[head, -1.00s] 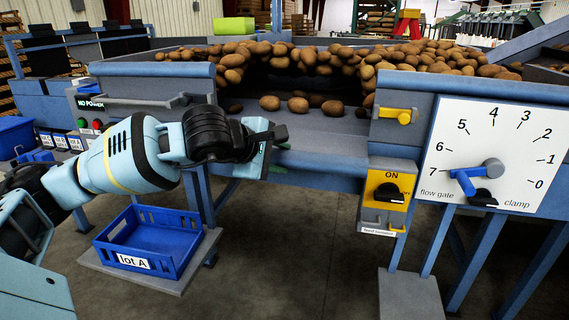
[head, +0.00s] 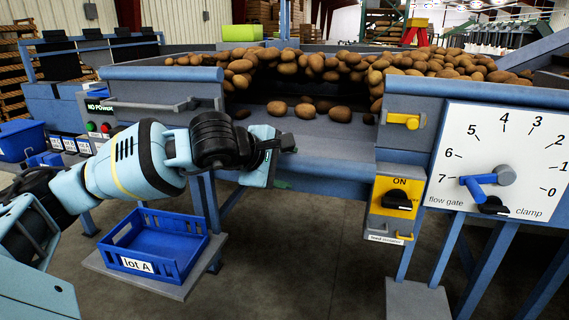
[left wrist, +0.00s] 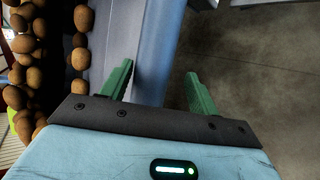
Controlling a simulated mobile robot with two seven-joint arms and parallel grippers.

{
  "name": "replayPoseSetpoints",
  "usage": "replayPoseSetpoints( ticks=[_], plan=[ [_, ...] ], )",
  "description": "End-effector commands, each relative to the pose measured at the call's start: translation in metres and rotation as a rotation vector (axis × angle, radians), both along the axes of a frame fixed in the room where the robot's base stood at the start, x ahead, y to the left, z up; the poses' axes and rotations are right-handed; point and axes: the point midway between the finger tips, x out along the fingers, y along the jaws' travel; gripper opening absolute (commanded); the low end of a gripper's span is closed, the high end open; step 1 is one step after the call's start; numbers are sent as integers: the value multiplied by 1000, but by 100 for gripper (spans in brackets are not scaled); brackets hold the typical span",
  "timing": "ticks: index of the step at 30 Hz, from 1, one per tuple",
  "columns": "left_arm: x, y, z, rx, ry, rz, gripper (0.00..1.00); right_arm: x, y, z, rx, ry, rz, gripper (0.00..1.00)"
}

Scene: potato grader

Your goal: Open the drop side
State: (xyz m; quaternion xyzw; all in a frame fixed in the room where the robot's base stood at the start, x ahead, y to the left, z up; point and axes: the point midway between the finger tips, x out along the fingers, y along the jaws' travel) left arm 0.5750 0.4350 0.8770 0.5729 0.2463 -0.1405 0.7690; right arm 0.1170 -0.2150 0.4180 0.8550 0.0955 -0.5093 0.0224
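A grey sloped panel (head: 330,128) with a blue front rail (head: 325,168) spans the gap between two fixed side panels of the grader; I cannot tell for certain whether it is the drop side. My left gripper (head: 278,165) is at the left part of this rail. In the left wrist view its green fingers (left wrist: 158,88) are apart, with the blue rail (left wrist: 155,55) running between them; contact is unclear. A yellow latch (head: 404,121) is on the right panel and a grey bar handle (head: 152,105) on the left one. My right gripper is not in view.
Many potatoes (head: 330,65) are heaped behind the panel, and a few lie on it. A blue "lot A" crate (head: 150,265) stands on a low shelf below my left arm. A yellow ON switch box (head: 394,205) and a white dial board (head: 505,160) are at the right.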

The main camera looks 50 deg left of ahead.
Motion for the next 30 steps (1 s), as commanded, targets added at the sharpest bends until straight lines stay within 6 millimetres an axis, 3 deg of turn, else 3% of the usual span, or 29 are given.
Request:
replayPoseSetpoints(
  ticks=[11, 30],
  plan=[
    [-4, 2, 3, 4, 0, 4, 59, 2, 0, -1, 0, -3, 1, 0],
    [-44, -2, 29, 7, -2, 1, 59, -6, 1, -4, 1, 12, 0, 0]
  ],
)
